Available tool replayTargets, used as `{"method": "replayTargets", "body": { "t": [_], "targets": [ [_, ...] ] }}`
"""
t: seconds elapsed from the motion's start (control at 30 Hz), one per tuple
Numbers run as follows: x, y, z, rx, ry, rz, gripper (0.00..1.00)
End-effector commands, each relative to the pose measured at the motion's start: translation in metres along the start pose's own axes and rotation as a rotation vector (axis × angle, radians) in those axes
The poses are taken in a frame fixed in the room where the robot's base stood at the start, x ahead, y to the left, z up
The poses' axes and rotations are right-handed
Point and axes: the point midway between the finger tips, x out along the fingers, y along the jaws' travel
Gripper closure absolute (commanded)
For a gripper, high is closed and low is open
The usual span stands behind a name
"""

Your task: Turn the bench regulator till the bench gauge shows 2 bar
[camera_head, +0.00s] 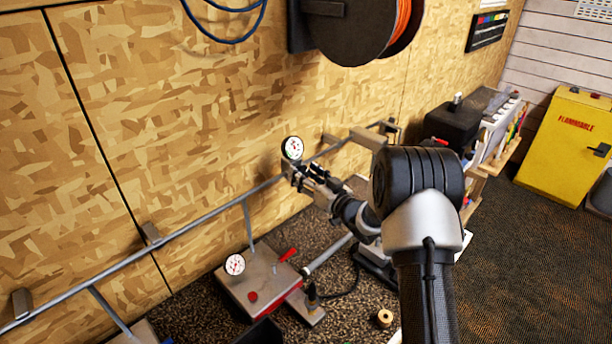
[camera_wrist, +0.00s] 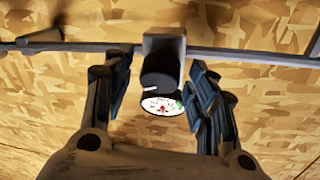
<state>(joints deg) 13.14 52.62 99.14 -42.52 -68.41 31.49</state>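A black round regulator knob (camera_wrist: 158,68) with a white mark sits below the wall pipe in the wrist view. A white round gauge (camera_wrist: 163,106) with red and green marks is right beside it. The gauge also shows in the head view (camera_head: 292,148); its needle is too small to read. My gripper (camera_head: 297,172) is at the regulator, its fingers open on both sides of the knob with gaps, not visibly touching it. In the head view my gripper hides the knob. A second white gauge (camera_head: 235,265) stands on a grey-and-red box; I cannot tell its reading.
A grey pipe (camera_head: 200,218) runs along the wooden wall. The grey box (camera_head: 262,285) has a red lever (camera_head: 288,254). A hose reel (camera_head: 350,30) hangs above. A tan roll (camera_head: 384,318) lies on the bench. A yellow cabinet (camera_head: 565,150) stands at the right.

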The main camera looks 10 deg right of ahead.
Motion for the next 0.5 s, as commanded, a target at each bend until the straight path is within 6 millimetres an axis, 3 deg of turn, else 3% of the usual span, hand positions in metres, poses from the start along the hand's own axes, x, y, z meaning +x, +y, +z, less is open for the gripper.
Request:
{"method": "replayTargets", "body": {
  "t": [0.5],
  "targets": [
    [-0.0003,0.0,-0.0001,0.0,0.0,0.0,0.85]
  ]
}}
